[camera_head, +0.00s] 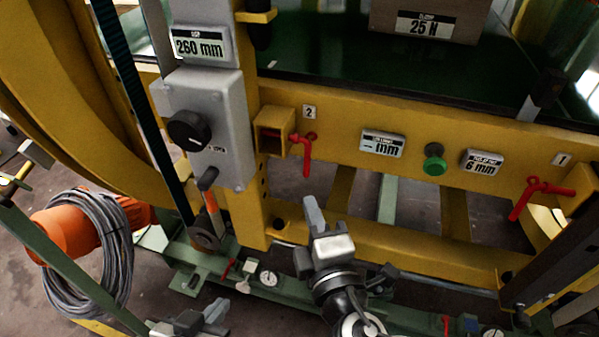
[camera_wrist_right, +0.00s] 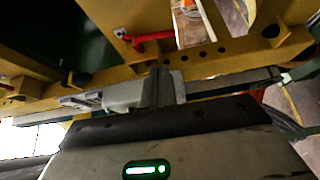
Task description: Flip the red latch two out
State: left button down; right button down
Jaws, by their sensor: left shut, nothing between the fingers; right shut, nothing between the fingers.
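The red latch two (camera_head: 306,146) sits on the yellow crossbeam, just below the label "2" (camera_head: 309,112). Its handle hangs downward and a short arm reaches left to a yellow bracket (camera_head: 275,131). My right gripper (camera_head: 313,212) is shut and empty, below latch two and apart from it in the head view. In the right wrist view a red latch (camera_wrist_right: 146,39) shows beyond my shut fingers (camera_wrist_right: 158,85); I cannot tell for sure which latch it is. My left gripper (camera_head: 213,311) is shut and empty at the bottom left, low and far from the latch.
A second red latch (camera_head: 540,192) sits at the right by the label "1" (camera_head: 562,159). A green button (camera_head: 434,162) and small displays lie between the latches. A grey box with a black knob (camera_head: 187,130) stands left of latch two. A lower yellow beam (camera_head: 400,256) runs behind my right gripper.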

pick_arm(q)
jog(key=shift+w+r+p, duration=0.2)
jog(key=shift+p, duration=0.3)
pick_arm(e)
jog(key=x, duration=1)
pick_arm(q)
jog(key=shift+s+r, duration=0.1)
pick_arm(e)
jog(key=d, duration=0.1)
jog(key=s+d, duration=0.1)
jog(key=d, duration=0.1)
jog(key=shift+s+d, duration=0.1)
jog(key=shift+d, duration=0.25)
